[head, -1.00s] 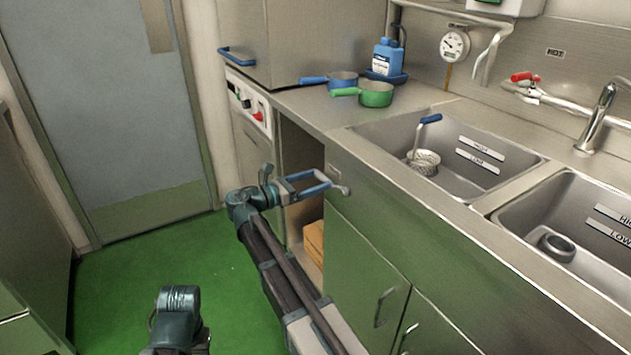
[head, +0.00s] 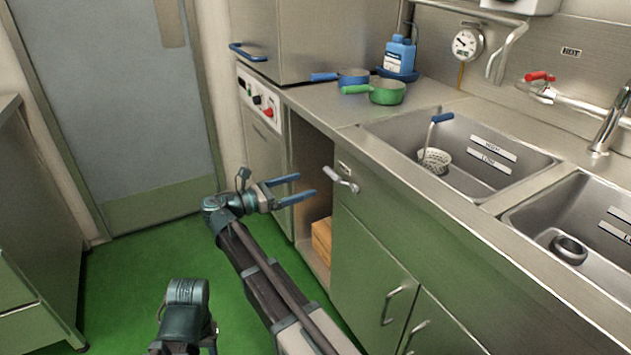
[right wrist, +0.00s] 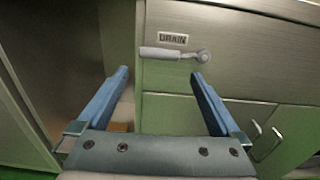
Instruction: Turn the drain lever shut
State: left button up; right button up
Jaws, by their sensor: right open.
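The drain lever (head: 343,179) is a small light-grey handle on the green cabinet front below the sink counter. In the right wrist view the lever (right wrist: 172,54) lies about level, its pivot at the right end and its grip pointing left, under a DRAIN label (right wrist: 173,38). My right gripper (head: 307,190) is open and empty, its blue fingers apart. It is just left of the lever in the head view and not touching it. In the right wrist view the lever shows beyond the gap between the fingertips (right wrist: 160,73). The left gripper's fingers are not visible.
Left of the lever is an open bay with a brown box (head: 322,240). Cabinet handles (head: 392,305) project below. The sink basin (head: 470,150) holds a blue-handled strainer (head: 434,158). Green (head: 387,92) and blue (head: 352,77) pans stand on the counter. The green floor is clear.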

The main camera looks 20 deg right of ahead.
jog(key=shift+s+a, duration=0.15)
jog(key=shift+a, duration=1.25)
jog(key=shift+s+a, duration=0.1)
jog(key=shift+a, duration=1.25)
jog(key=s+d+f+m+y, duration=0.1)
jog(key=s+f+m+y, duration=0.45)
jog(key=f, duration=0.35)
jog(key=s+d+f+m+y, duration=0.2)
jog(key=s+f+m+y, duration=0.4)
jog(key=f, duration=0.3)
jog(key=s+a+f+m+g+y, duration=0.1)
jog(key=s+a+f+m+y, duration=0.15)
jog(key=s+a, duration=0.5)
jog(key=s+a+f+m+y, duration=0.1)
jog(key=s+a+y, duration=0.25)
jog(key=a, duration=0.65)
notch_tip(320, 180, up, 32)
jog(key=s+a+p, duration=0.1)
jog(key=p, duration=3.1)
jog(key=shift+s+r+h+p, duration=0.15)
jog(key=shift+r+h+p, duration=0.05)
jog(key=shift+h+p, duration=0.15)
